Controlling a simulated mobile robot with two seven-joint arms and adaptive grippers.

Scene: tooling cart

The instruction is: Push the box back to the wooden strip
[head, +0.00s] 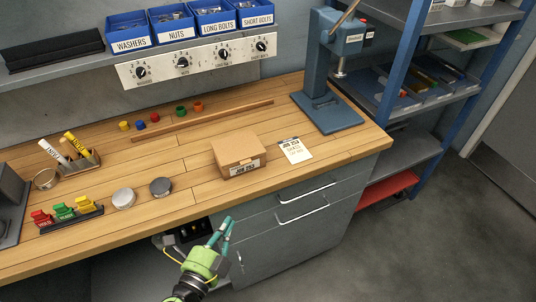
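The brown cardboard box (235,148) sits on the wooden bench top, with a white job label on its front face. The wooden strip (205,119) lies behind it, running at a slant across the bench. Clear bench top shows between the box and the strip.
A paper card (295,150) lies right of the box, and a blue press (328,105) stands behind it. Two round tins (124,198) are to the left. Small coloured pieces (181,110) lie behind the strip. A drawer unit (290,215) is under the bench.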

